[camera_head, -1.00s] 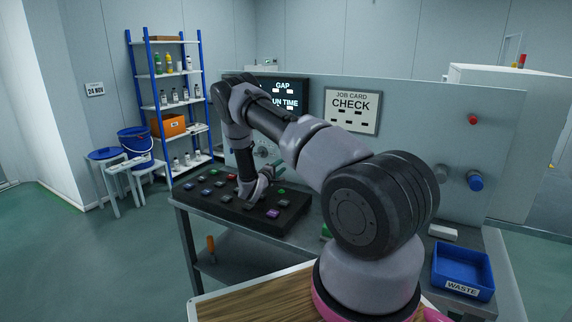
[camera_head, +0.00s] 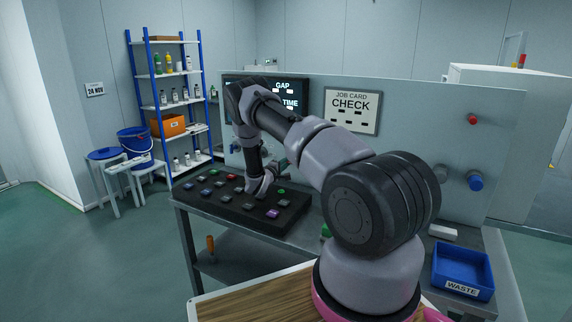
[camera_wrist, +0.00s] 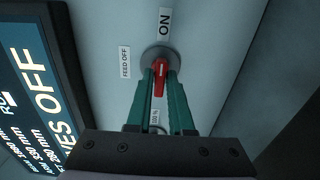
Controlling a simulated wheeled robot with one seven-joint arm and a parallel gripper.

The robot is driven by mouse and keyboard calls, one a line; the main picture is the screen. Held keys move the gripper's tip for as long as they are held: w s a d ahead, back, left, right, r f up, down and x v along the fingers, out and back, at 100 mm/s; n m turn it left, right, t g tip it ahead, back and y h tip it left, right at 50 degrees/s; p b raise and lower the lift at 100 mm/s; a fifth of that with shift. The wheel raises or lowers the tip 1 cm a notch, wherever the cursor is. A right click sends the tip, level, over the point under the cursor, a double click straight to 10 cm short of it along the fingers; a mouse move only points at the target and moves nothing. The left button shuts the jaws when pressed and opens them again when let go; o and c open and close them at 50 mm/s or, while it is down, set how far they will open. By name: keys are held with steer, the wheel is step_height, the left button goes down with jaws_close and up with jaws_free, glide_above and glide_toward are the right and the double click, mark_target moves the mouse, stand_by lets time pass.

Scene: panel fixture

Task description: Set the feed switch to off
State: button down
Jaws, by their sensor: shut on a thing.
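The feed switch (camera_wrist: 161,72) is a red lever on a round grey base, seen in the wrist view. A "FEED OFF" label (camera_wrist: 125,62) is on the picture's left of it and an "ON" label (camera_wrist: 165,22) above it. A "100 %" label (camera_wrist: 157,117) shows between the fingers below. My gripper (camera_wrist: 160,80) has its two green fingers on either side of the red lever, shut on it. The lever's long side runs nearly up and down in the wrist view, with its lower end between the fingers. In the head view my arm hides the switch.
A black button console (camera_head: 290,212) with several coloured buttons lies under my wrist on the bench. The dark screen (camera_wrist: 30,85) is close on the left in the wrist view. A job card (camera_head: 352,110) and blue waste tray (camera_head: 463,268) are farther right.

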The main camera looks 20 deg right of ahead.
steer(key=shift+a+f+n, duration=0.1)
steer(key=shift+n, duration=8.8)
steer(key=c, duration=0.9)
jaws_free()
